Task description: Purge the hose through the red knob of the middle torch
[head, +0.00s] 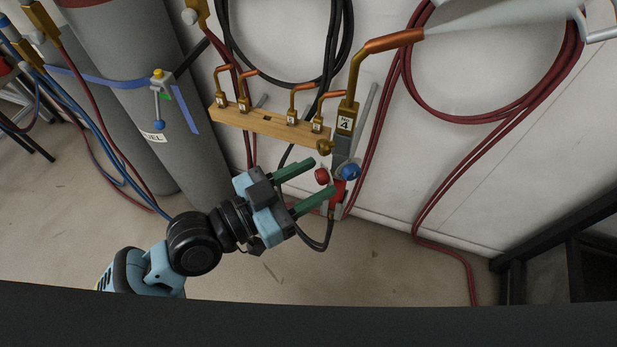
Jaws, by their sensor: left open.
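A torch with a brass neck marked 4 (345,120) and a bent copper nozzle (395,41) hangs upright at the wall. A red knob (322,175) is on its lower left side and a blue knob (349,171) on its right. A pale grey cone (490,19) widens to the right from the nozzle end; I cannot tell if it is solid. My left gripper (321,178) is open, its green fingers pointing at the torch, one tip above and one below the red knob. Contact cannot be told. My right gripper is not in view.
A wooden rack (270,125) with several small copper tips is left of the torch. Grey cylinders (150,100) stand at left, with a blue strap and valve. Red hoses (410,85) and a black hose (285,84) hang on the wall. A dark frame (560,230) is at right.

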